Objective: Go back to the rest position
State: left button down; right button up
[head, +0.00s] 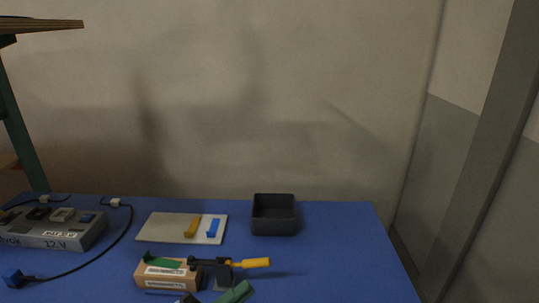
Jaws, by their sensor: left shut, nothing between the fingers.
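My left gripper (187,298) shows only as a small dark tip at the bottom edge, in front of the cardboard-coloured block (166,273). It is shut and holds nothing; most of it is out of the picture. My right gripper is not in view. The grey console (50,236), with printed labels and small parts on top, stands at the left of the blue table (330,260).
A black clamp-like part with an orange handle (256,263) is beside the block. A green piece (234,293) lies near the front. A pale board (163,228) carries a yellow piece (191,227) and a blue piece (213,228). A dark bin (273,229) stands behind; the table's right is clear.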

pick_arm(q)
jog(key=s+a+f+n+t+y, duration=0.2)
jog(key=a+f+n+y, duration=0.3)
jog(key=f+n+y, duration=0.35)
jog(key=s+a+f+n+t+y, duration=0.25)
jog(key=a+f+n+y, duration=0.3)
jog(key=f+n, duration=0.55)
jog(key=s+a+f+n+g+y, duration=0.1)
jog(key=s+a+f+n+g, duration=0.1)
jog(key=s+f, duration=0.5)
jog(key=s+a+f+n+g+y, duration=0.2)
jog(key=s+f+n+g, duration=0.2)
jog(key=s+f, duration=0.4)
jog(key=shift+s+a+f+g+y, duration=0.15)
jog(key=shift+s+g+y, duration=0.15)
jog(key=shift+s+g, duration=0.7)
